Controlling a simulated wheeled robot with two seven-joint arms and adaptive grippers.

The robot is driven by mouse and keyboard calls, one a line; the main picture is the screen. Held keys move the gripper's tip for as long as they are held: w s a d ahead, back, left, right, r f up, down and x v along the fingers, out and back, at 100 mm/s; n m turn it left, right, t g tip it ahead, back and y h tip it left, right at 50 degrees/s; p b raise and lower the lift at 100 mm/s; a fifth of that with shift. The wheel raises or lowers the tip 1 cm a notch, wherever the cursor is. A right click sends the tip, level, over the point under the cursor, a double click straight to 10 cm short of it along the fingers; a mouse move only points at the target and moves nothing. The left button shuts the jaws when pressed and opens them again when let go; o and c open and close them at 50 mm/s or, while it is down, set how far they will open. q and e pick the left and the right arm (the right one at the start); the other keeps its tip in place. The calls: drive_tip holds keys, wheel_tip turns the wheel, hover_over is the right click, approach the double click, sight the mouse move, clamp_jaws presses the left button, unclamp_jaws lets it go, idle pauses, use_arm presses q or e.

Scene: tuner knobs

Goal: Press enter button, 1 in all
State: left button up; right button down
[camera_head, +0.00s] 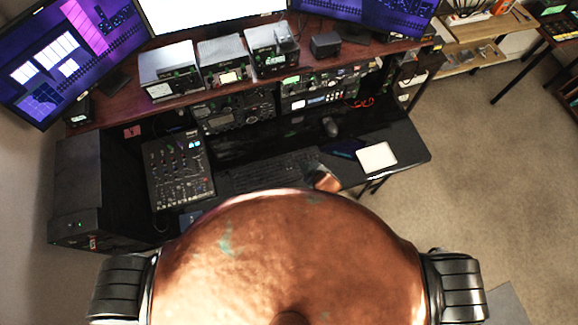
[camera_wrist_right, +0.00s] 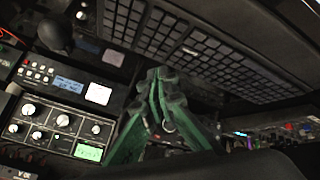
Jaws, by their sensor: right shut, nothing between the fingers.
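The black keyboard (camera_head: 268,174) lies on the dark desk, partly hidden by my copper-coloured body in the head view. It also fills the upper middle of the right wrist view (camera_wrist_right: 190,50). I cannot single out the enter button among its dark keys. My right gripper (camera_wrist_right: 160,74) has green fingers with dark tips, closed together and empty. The tips appear just below the keyboard's edge in the wrist view; whether they touch anything cannot be told. In the head view only a copper-coloured part shows near the keyboard's right end. My left gripper is not in view.
A black mouse (camera_head: 331,127) and a white pad (camera_head: 376,158) lie right of the keyboard. A mixer (camera_head: 180,172) stands left of it. Radio units with knobs (camera_wrist_right: 58,122) and displays line the back. Monitors stand above. Open carpet lies to the right.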

sight(290, 170)
drive_tip(key=w+a+r+n+y+p, duration=0.1)
drive_tip(key=w+a+r+n, duration=0.1)
drive_tip(key=a, duration=0.4)
drive_tip(key=shift+r+n+t, duration=0.3)
drive_tip(key=shift+r+n, duration=0.25)
drive_tip(key=shift+n, duration=0.05)
wheel_tip(290, 170, down, 8)
drive_tip(key=b, duration=0.8)
drive_tip(key=shift+f, duration=0.45)
drive_tip(key=shift+f+b, duration=0.3)
drive_tip(key=shift+f, duration=0.1)
